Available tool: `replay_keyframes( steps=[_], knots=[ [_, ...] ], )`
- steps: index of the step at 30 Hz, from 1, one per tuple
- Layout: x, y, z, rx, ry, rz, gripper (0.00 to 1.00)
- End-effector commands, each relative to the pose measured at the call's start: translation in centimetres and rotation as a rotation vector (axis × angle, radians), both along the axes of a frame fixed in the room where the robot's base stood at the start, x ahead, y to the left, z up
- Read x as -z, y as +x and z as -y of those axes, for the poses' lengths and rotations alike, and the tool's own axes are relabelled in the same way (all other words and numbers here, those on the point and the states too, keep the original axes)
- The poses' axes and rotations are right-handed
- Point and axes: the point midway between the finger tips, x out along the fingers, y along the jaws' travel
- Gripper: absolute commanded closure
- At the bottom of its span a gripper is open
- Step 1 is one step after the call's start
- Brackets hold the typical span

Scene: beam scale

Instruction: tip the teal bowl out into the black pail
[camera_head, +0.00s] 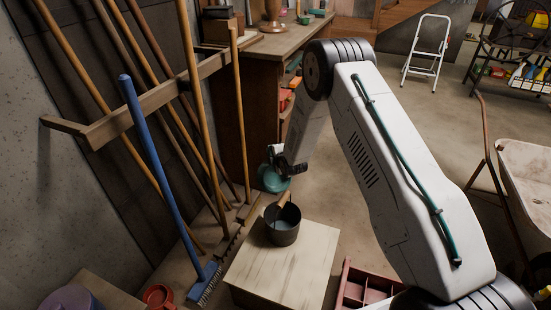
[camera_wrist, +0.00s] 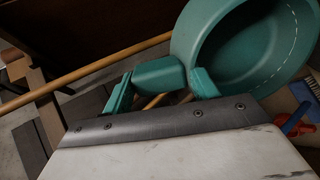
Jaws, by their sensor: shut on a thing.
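The teal bowl (camera_head: 273,181) hangs in the air at my gripper (camera_head: 287,166), behind and slightly above the black pail in the head view. In the wrist view the bowl (camera_wrist: 250,50) is at the upper right, its inside facing the camera, with a white dashed line and no contents that I can make out. My gripper (camera_wrist: 160,88) is shut on the bowl's teal grip block (camera_wrist: 158,74). The black pail (camera_head: 283,234) stands upright on a pale wooden box. A wooden-handled thing leans in the pail. The bowl's exact tilt is unclear.
The pale box top (camera_head: 275,268) is clear around the pail. Long-handled tools lean on a wooden rack (camera_head: 130,122) at left, with a blue broom (camera_head: 150,165). A workbench (camera_head: 255,48) stands behind. A red divided crate (camera_head: 362,288) is in front at right.

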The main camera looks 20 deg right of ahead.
Motion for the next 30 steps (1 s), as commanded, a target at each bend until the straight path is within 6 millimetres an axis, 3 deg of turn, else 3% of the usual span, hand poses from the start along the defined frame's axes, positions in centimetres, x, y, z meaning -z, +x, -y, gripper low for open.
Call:
replay_keyframes(
  steps=[7,8,10,11,17,30],
  knots=[
    [0.0,0.2,0.0,0.000,-0.001,-0.011,0.78],
    [0.0,0.2,0.0,0.000,-0.001,-0.011,0.50],
    [0.0,0.2,0.0,0.000,-0.001,-0.010,0.69],
    [0.0,0.2,0.0,0.000,-0.001,-0.010,0.73],
    [-0.7,0.2,0.0,0.000,-0.001,-0.009,0.74],
    [-4.3,0.2,0.0,0.000,-0.001,-0.008,0.74]
  ],
)
